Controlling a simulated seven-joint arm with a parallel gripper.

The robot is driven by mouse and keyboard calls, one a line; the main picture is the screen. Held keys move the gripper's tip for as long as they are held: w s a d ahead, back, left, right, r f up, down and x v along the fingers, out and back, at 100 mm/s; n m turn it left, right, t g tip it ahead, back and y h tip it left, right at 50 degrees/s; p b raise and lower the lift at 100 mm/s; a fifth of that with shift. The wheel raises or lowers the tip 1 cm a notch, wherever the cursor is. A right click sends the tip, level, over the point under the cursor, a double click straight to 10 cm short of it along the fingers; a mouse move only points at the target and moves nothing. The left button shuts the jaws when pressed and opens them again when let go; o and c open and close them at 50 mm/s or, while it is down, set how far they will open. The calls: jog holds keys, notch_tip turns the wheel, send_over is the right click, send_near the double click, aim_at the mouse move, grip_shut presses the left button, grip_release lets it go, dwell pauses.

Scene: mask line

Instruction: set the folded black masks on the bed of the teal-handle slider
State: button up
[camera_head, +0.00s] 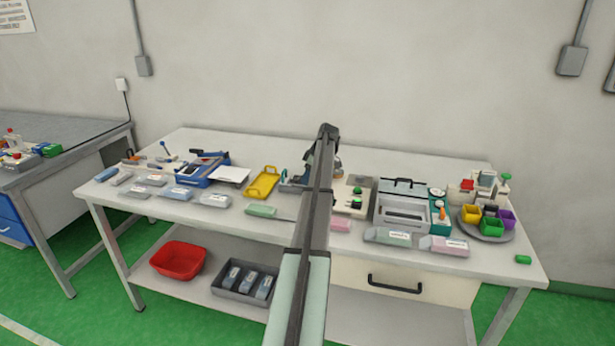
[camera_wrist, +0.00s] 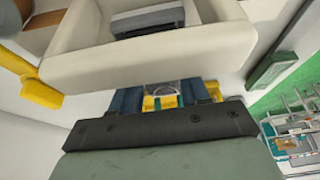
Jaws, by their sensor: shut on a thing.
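In the wrist view my gripper (camera_wrist: 160,98) has its blue fingers shut on a small, partly hidden thing. Yellow and clear grey show between the fingers, and I cannot tell what the thing is. In the head view my arm hides the gripper, over the middle of the table. A teal-based device (camera_head: 441,216) with an orange knob stands at the right of the table; I cannot tell whether it is the teal-handle slider. I cannot pick out any folded black masks with certainty. In the wrist view an off-white box-like body (camera_wrist: 75,68) is close beyond the fingers, with a dark-topped grey piece (camera_wrist: 148,20) inside.
A yellow tray (camera_head: 262,184) and a blue slider device (camera_head: 194,174) stand left of my arm. A grey machine (camera_head: 402,211) stands right of it. Several packets lie along the front edge. A turntable (camera_head: 486,235) holds coloured cups. A red bin (camera_head: 178,260) sits below.

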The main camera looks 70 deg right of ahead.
jog(key=o, duration=1.1)
jog(key=shift+r, duration=0.1)
jog(key=shift+r, duration=0.85)
jog(key=shift+r, duration=0.1)
jog(key=shift+r, duration=2.95)
